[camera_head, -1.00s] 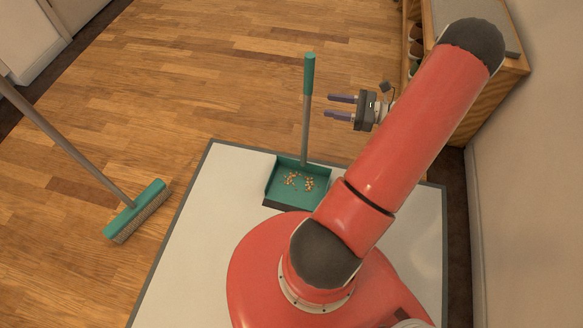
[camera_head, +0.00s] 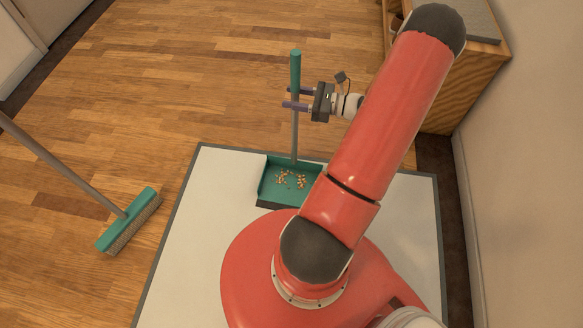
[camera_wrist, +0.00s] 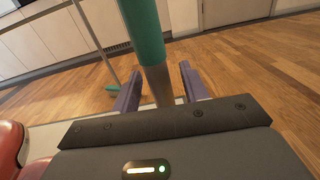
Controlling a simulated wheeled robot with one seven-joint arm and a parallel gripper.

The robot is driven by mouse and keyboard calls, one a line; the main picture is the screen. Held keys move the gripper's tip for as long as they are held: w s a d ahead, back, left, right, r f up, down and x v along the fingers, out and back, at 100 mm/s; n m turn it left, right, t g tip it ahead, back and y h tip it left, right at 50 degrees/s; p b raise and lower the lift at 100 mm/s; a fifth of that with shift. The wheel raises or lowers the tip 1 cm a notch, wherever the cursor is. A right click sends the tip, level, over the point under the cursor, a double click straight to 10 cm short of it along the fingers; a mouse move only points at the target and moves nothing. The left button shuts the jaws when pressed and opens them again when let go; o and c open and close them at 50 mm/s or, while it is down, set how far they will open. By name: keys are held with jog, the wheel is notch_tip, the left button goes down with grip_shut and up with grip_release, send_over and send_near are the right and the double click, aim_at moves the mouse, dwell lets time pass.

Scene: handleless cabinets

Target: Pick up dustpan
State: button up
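The dustpan (camera_head: 290,184) has a teal pan holding small tan crumbs, a grey pole and a teal grip (camera_head: 295,70) at the top. It stands upright with its pan on the white mat. My gripper (camera_head: 289,98) is level with the pole, just below the teal grip. In the wrist view the dustpan's pole (camera_wrist: 158,86) and teal grip (camera_wrist: 143,30) rise between the two purple fingers of my gripper (camera_wrist: 157,85). The fingers are apart, with a gap on each side of the pole.
A broom (camera_head: 130,220) with a teal head stands on the wooden floor at left. The white mat (camera_head: 195,240) has a grey border. A wooden cabinet (camera_head: 465,85) and a wall (camera_head: 520,170) are at right. The floor at upper left is clear.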

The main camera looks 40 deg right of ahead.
grip_shut()
jog(key=shift+r, duration=0.1)
notch_tip(320, 180, up, 20)
jog(key=p, duration=0.3)
send_over(295, 53)
jog(key=shift+d, duration=0.1)
dwell(0.4)
